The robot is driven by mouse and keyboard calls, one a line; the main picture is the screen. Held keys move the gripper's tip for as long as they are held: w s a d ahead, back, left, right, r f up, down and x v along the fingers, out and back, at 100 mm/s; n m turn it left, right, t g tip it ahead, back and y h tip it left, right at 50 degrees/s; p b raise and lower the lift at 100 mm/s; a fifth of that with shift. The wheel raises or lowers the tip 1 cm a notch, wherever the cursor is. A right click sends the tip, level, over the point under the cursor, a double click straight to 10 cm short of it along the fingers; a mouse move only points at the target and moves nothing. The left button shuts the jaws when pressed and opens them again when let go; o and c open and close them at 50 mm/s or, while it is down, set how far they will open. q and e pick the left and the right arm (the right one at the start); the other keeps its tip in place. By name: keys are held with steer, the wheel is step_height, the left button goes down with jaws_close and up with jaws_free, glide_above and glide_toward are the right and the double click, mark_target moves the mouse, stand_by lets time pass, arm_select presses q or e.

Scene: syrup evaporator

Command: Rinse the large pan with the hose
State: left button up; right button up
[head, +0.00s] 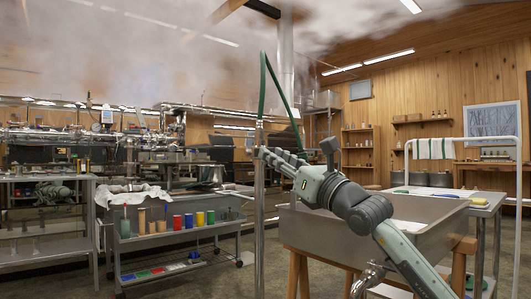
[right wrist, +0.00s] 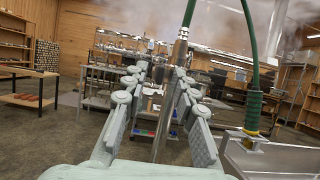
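The green hose (head: 262,88) rises from a long metal wand (head: 259,215), arcs over and comes down behind my right gripper. The large pan (head: 335,232) is a grey metal basin on a wooden stand, right of the wand. Its rim also shows at the lower right of the right wrist view (right wrist: 262,160). My right gripper (head: 266,154) is at the wand's upper part. In the right wrist view the upright wand (right wrist: 166,110) stands between the spread fingers, with a gap on the left finger's side. Contact with the right finger is unclear. My left gripper is not in view.
A grey cart (head: 180,240) with coloured cups stands left of the wand. A metal valve (head: 372,275) is below the pan's front. A side table (head: 480,200) and a white rail with a striped towel (head: 434,148) are at the right. Steam hangs near the ceiling.

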steer(key=x, duration=0.4)
jaws_close()
stand_by(0.4)
